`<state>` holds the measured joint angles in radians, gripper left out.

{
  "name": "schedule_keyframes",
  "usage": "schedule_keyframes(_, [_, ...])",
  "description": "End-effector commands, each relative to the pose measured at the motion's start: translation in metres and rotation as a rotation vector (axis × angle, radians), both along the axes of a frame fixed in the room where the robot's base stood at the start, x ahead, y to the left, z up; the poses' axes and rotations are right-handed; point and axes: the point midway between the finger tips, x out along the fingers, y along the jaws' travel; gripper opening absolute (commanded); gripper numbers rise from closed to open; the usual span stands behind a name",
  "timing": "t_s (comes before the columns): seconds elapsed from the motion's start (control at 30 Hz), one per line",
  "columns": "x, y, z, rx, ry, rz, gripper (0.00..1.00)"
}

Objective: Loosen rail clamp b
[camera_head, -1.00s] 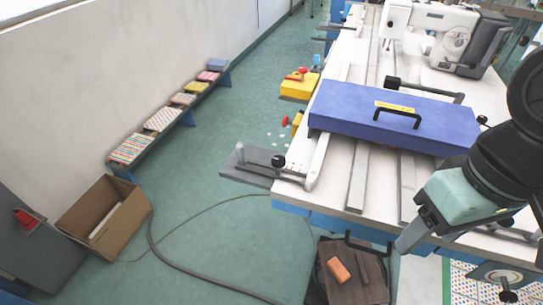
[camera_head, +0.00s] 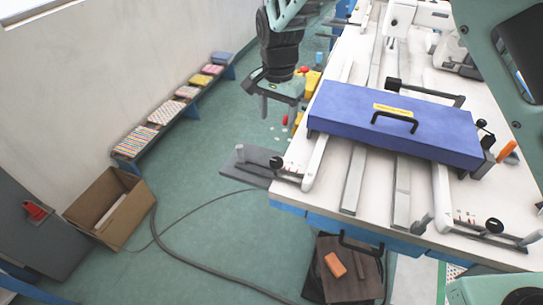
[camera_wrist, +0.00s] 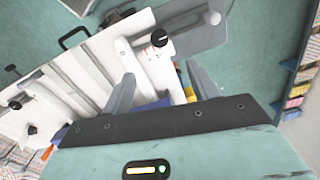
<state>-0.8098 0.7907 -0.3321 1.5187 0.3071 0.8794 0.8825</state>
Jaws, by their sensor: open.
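Two black-knobbed clamps sit at the near ends of the white rails on the table. The left clamp's knob (camera_head: 276,162) is beside a grey plate that juts past the table's left edge; it also shows in the wrist view (camera_wrist: 159,38). The right clamp's knob (camera_head: 494,226) is at the near right. I cannot read which is rail clamp b. My gripper (camera_head: 278,118) is open and empty, pointing down above and beyond the left clamp, apart from it. In the wrist view the left clamp's knob lies ahead, between the directions of my two fingers (camera_wrist: 162,80).
A blue case (camera_head: 350,112) with a black handle lies across the rails. A sewing machine (camera_head: 440,40) stands behind it. A grey plate (camera_head: 243,165) overhangs the floor at left. A cardboard box (camera_head: 110,208) and a low bench with fabric stacks (camera_head: 160,113) stand on the floor.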

Motion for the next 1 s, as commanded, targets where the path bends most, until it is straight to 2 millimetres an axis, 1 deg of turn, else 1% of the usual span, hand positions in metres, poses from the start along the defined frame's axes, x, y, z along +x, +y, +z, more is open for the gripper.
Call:
schedule_keyframes(0.6, [-0.001,-0.001,-0.122,-0.002,0.005,0.002,0.60])
schedule_keyframes(0.8, [0.000,0.000,-0.148,0.000,0.001,0.003,0.60])
schedule_keyframes(0.9, [-0.001,0.000,-0.155,0.001,0.002,0.003,0.60])
schedule_keyframes(1.0, [-0.001,0.000,-0.159,0.002,0.001,0.003,0.60])
